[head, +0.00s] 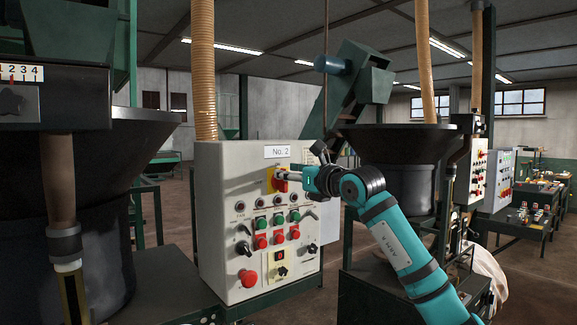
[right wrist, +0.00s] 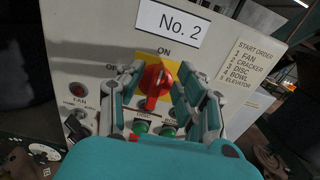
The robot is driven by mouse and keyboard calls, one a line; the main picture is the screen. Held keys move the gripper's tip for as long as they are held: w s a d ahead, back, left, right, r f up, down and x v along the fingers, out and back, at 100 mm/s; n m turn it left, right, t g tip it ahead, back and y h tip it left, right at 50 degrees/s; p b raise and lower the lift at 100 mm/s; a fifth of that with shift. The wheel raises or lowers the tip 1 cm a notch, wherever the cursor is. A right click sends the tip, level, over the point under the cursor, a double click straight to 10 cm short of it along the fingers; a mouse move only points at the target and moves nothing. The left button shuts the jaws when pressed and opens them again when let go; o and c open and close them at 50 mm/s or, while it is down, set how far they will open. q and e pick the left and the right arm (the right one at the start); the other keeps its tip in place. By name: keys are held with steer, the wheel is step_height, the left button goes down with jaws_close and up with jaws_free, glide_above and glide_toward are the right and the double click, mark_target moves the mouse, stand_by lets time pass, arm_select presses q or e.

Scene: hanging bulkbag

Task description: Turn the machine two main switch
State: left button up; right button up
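The control box (head: 222,190) labelled No. 2 stands in the middle of the head view. Its main switch is a red rotary knob (right wrist: 155,82) on a yellow plate (right wrist: 172,60), under the No. 2 label, with ON printed above it. The knob's handle is close to upright in the right wrist view, its lower end slightly left. My right gripper (head: 281,176) reaches the switch from the right. In the right wrist view its open fingers (right wrist: 160,88) stand on either side of the knob, with gaps visible; contact cannot be confirmed. My left gripper is out of view.
Below the switch are green and red buttons (head: 262,240), black selectors and a red mushroom button (head: 249,278). A start order notice (right wrist: 243,65) is right of the switch. A dark hopper (head: 115,150) stands left of the box, another (head: 395,143) behind my right arm.

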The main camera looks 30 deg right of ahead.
steer(key=shift+w, duration=0.3)
jaws_close()
